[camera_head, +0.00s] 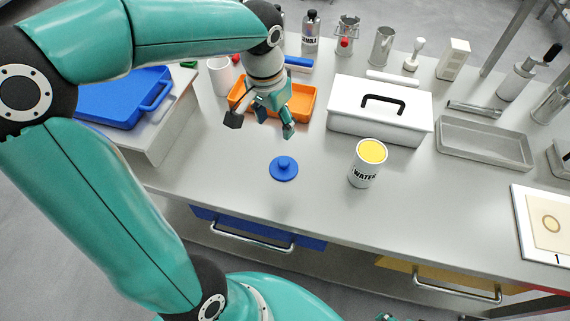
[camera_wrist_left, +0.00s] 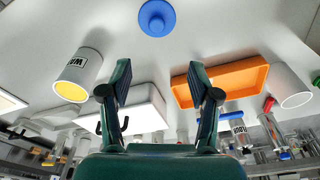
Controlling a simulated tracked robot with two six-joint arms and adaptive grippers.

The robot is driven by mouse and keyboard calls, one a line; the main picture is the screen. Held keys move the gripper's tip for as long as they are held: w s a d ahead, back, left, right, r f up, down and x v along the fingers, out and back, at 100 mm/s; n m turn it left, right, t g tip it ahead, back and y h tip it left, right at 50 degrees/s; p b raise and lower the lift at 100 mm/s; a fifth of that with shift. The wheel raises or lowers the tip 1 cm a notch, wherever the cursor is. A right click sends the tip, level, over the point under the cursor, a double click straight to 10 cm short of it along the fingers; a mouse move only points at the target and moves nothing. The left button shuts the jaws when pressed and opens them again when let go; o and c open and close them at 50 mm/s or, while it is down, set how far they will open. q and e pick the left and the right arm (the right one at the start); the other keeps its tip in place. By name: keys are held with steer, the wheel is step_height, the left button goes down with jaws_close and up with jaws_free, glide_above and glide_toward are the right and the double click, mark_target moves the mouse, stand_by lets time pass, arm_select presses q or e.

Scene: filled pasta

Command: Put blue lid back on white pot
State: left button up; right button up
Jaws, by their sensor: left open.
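The blue lid (camera_head: 284,168) lies flat on the grey counter, knob up; it also shows at the top of the left wrist view (camera_wrist_left: 157,18). A white pot labelled WATER (camera_head: 364,176) stands upright to the right of the lid, with a yellow surface showing at its top. It is at the left in the left wrist view (camera_wrist_left: 80,70). My left gripper (camera_head: 262,124) is open and empty above the counter, behind the lid and apart from it. Its spread fingers also show in the wrist view (camera_wrist_left: 160,75).
An orange tray (camera_head: 303,104) lies behind my left gripper. A white box with a black handle (camera_head: 345,123) stands behind the pot, and a grey tray (camera_head: 449,147) is to its right. A white cup (camera_head: 221,75) stands at the back left. The counter around the lid is clear.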

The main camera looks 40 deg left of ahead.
arm_select(q)
glide_above(284, 161)
steer(key=s, duration=0.1)
steer(key=f, duration=0.7)
steer(key=f+b, duration=0.1)
steer(key=f, duration=0.3)
steer(key=shift+a+f, duration=0.2)
steer(key=shift+a, duration=0.1)
steer(key=shift+f, duration=0.15)
steer(key=f, duration=0.3)
steer(key=w+f, duration=0.1)
steer(key=f, duration=0.1)
steer(key=shift+d, duration=0.25)
steer(key=c, duration=1.1)
steer(key=shift+c, duration=0.2)
